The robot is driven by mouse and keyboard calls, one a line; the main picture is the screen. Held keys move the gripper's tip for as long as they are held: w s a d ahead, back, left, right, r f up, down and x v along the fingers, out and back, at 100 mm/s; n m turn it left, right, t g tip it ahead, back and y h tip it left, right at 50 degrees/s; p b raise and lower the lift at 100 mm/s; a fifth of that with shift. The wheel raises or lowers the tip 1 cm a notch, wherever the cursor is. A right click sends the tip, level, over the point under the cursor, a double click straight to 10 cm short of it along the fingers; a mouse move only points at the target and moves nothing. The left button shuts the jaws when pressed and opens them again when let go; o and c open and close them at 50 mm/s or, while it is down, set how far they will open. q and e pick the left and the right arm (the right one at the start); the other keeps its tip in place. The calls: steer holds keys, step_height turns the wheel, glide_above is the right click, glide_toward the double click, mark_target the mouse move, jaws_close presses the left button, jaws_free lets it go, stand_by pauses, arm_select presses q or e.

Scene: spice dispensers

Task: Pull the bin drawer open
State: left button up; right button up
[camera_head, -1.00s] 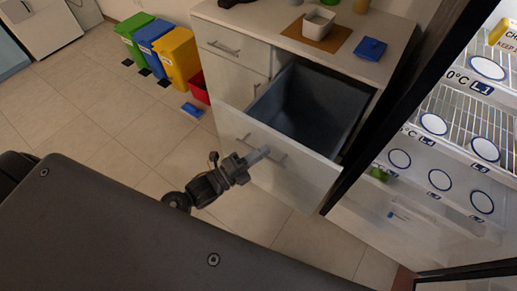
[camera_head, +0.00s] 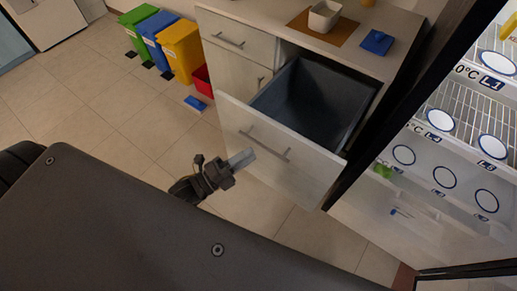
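The bin drawer (camera_head: 277,150) has a pale wooden front with a long bar handle (camera_head: 264,142). It stands pulled out from the cabinet, and the dark grey bin (camera_head: 313,103) inside shows from above. My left gripper (camera_head: 243,159) is in front of the drawer, just below and left of the handle in the picture. Its pale fingers look close together, and I cannot tell whether there is a gap between them. It does not appear to be around the handle. My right gripper is not in view.
Shut drawers (camera_head: 234,38) are left of the bin drawer. An open fridge (camera_head: 455,130) stands right. Green, blue and yellow bins (camera_head: 181,49) stand back left. Floor (camera_head: 110,115) at left is clear.

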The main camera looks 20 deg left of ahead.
arm_select(q)
steer(key=v, duration=0.5)
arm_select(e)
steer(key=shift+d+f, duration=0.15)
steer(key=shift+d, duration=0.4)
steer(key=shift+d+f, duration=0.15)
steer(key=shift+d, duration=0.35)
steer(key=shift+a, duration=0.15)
